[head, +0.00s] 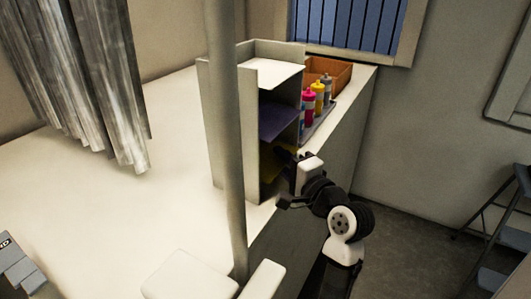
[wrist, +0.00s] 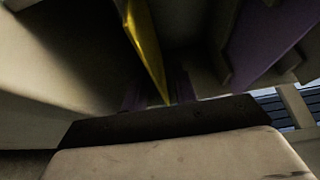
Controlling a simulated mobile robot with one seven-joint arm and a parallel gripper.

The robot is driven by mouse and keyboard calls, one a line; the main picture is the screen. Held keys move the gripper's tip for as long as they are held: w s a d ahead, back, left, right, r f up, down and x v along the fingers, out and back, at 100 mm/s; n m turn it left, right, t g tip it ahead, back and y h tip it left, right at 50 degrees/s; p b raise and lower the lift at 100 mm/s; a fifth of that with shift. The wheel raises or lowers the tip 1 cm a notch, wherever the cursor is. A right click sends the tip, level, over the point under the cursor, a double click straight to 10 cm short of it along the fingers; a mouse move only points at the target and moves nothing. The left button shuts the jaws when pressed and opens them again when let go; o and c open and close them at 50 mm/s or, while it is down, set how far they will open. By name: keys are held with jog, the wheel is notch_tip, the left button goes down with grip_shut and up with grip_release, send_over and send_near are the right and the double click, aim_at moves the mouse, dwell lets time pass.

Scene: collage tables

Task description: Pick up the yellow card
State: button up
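In the wrist view the yellow card (wrist: 146,40) runs from the top edge down to a corner near the dark front of my gripper. My gripper (head: 280,179) is at the open front of that compartment, its dark fingers spread apart, one above the other. I cannot tell whether the card lies between the fingers or touches them.
A purple sheet (head: 281,121) lies on the shelf above; it also shows in the wrist view (wrist: 265,40). A white sheet (head: 268,73) lies higher up. Several bottles (head: 318,94) and a brown box (head: 328,72) stand to the right.

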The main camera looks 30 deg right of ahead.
jog(key=shift+w, duration=0.15)
grip_shut()
dwell(0.4)
